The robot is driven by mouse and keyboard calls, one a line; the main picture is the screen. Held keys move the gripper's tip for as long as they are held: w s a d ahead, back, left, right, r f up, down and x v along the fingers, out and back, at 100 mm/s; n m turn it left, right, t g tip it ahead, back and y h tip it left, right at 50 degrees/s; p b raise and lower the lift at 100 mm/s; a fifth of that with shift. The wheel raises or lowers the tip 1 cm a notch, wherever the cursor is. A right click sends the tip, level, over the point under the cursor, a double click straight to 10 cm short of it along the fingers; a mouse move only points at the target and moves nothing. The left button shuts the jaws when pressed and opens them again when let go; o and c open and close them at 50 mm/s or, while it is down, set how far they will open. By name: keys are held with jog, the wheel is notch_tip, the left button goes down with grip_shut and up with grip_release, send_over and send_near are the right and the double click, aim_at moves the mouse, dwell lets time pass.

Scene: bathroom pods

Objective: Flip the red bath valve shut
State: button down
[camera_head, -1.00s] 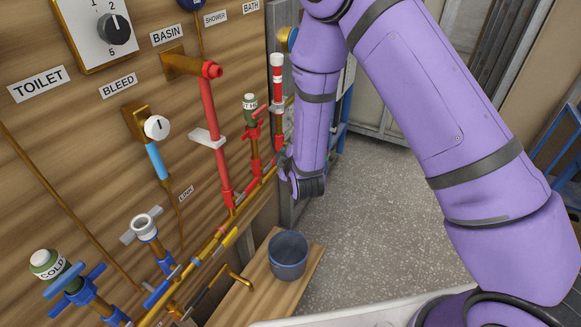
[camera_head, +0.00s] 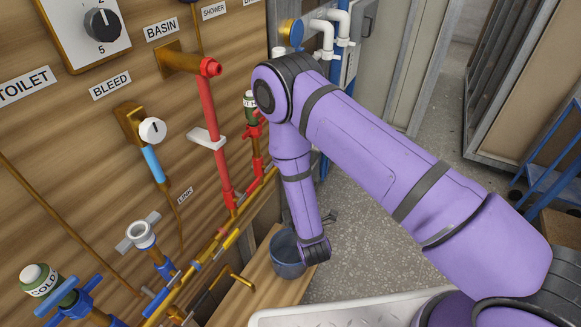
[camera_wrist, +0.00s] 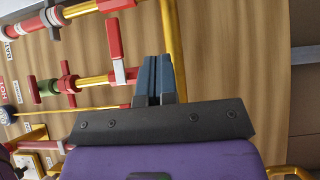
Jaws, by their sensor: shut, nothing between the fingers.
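In the wrist view, a red lever (camera_wrist: 115,38) with a white piece below it stands left of my fingertips. I cannot tell for sure whether it is the bath valve's handle. A red-and-white pipe (camera_wrist: 17,30) with a grey clamp runs along the top left, near a label that seems to read BATH. My gripper (camera_wrist: 154,60) is shut and empty, its blue-grey fingertips just in front of a gold pipe, apart from the lever. In the head view, my arm hides the bath pipe; only dark ends of my gripper (camera_head: 331,216) show past the wrist.
A red pipe (camera_head: 209,105) with a white lever stands left of my arm. A hot valve with a green cap (camera_head: 250,103) is beside my elbow. A blue-grey bucket (camera_head: 284,248) on a wooden shelf (camera_head: 243,294) is partly behind my wrist.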

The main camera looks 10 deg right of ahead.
jog(key=w, duration=1.3)
